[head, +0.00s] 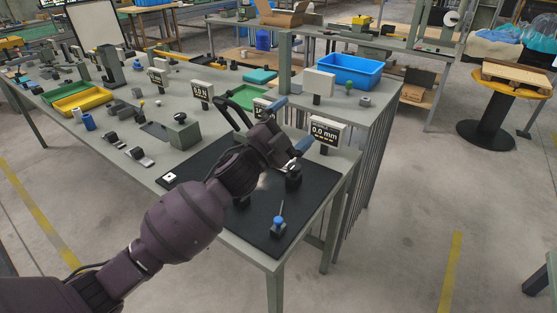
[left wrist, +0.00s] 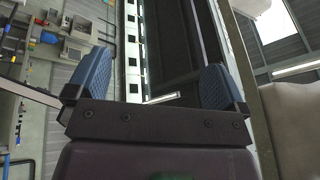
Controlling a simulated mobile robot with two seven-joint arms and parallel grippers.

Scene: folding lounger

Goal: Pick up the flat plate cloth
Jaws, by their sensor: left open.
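No cloth is plainly identifiable; a flat teal piece (head: 260,76) lies on the far part of the grey workbench, and I cannot tell whether it is cloth. My left gripper (head: 292,124) is above the near right part of the bench, over the black mat, closer to me than the teal piece. Its two blue-padded fingers are spread, and in the left wrist view the left gripper (left wrist: 152,84) shows nothing held between them. My left arm covers part of the mat. My right gripper is not in view.
A display reading 0.0 mm (head: 325,132) stands beside my left gripper. The black mat (head: 240,222) carries a small blue-topped fixture (head: 278,225). Yellow (head: 82,101) and green trays and several instruments crowd the bench's left. A blue bin (head: 348,71) stands behind.

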